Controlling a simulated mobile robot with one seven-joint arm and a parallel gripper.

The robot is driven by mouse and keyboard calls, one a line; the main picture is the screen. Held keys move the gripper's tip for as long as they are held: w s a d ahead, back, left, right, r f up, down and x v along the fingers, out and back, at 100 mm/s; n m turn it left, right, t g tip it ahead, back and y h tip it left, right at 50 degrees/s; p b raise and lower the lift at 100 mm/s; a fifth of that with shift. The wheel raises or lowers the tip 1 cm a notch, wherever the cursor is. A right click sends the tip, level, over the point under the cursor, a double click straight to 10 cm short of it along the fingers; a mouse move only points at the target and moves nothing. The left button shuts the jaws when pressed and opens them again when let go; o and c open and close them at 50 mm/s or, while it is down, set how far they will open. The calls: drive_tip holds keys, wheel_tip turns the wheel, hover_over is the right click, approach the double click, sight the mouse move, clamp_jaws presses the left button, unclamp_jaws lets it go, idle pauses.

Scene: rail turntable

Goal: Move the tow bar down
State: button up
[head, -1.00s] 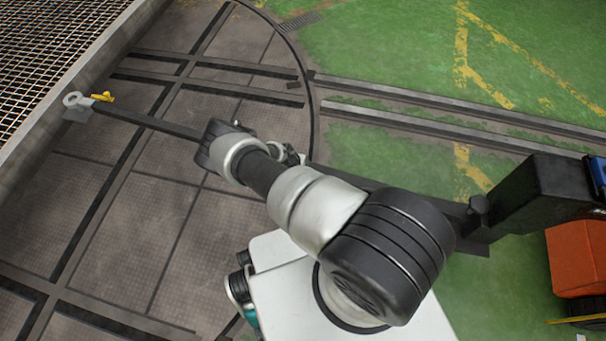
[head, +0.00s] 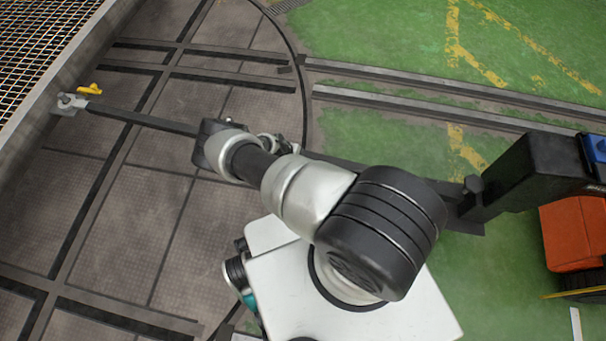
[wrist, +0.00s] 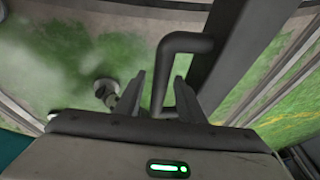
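The tow bar (head: 143,118) is a long dark bar. In the head view it runs from the black block at right, behind my arm, to a pale ring end at upper left (head: 70,102). The ring sits close over a small grey plate (head: 66,112); I cannot tell if they touch. In the wrist view, the bar (wrist: 225,50) slants at right and bears a dark U-shaped handle (wrist: 180,43). My gripper (wrist: 160,80) has its fingers either side of the handle's long part, with small gaps visible. In the head view my wrist hides the fingers.
A small yellow piece (head: 89,88) stands beside the ring. A kerb and metal grating (head: 45,40) lie at upper left. The black block (head: 530,175) joins an orange-and-blue vehicle (head: 573,235) at right. Rails cross the turntable plates (head: 130,225) and green floor.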

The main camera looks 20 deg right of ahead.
drive_tip(key=shift+r, duration=0.1)
drive_tip(key=p+v, duration=0.4)
drive_tip(key=v, duration=1.3)
drive_tip(key=shift+r, duration=0.1)
